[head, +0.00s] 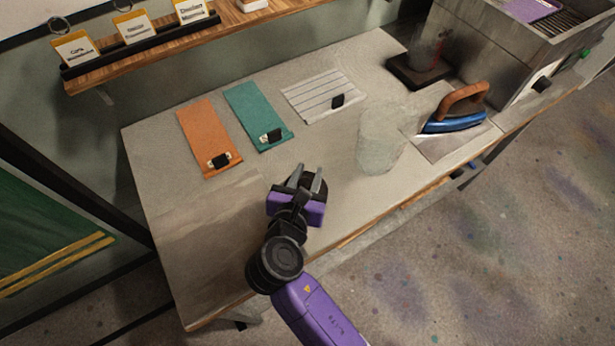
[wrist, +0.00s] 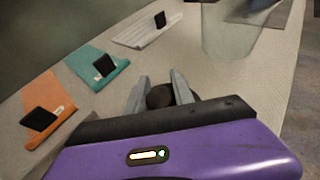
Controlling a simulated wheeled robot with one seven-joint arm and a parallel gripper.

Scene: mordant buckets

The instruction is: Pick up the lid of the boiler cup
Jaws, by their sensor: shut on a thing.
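My gripper (head: 308,180) is above the near part of the table, left of a large clear vessel. In the wrist view its two grey fingers (wrist: 160,88) are closed on a dark rounded piece (wrist: 160,97), like a knob. The rest of that piece is hidden behind the purple gripper body, so I cannot tell for sure that it is the lid. A smaller clear cup (head: 426,52) with a red mark stands on a dark plate at the back right.
Orange (head: 205,130), teal (head: 256,110) and white striped (head: 318,92) cloths with black clips lie on the table (head: 215,215). A blue iron (head: 455,122) with a wooden handle is right of the vessel. A metal appliance (head: 500,50) stands behind. The front left is clear.

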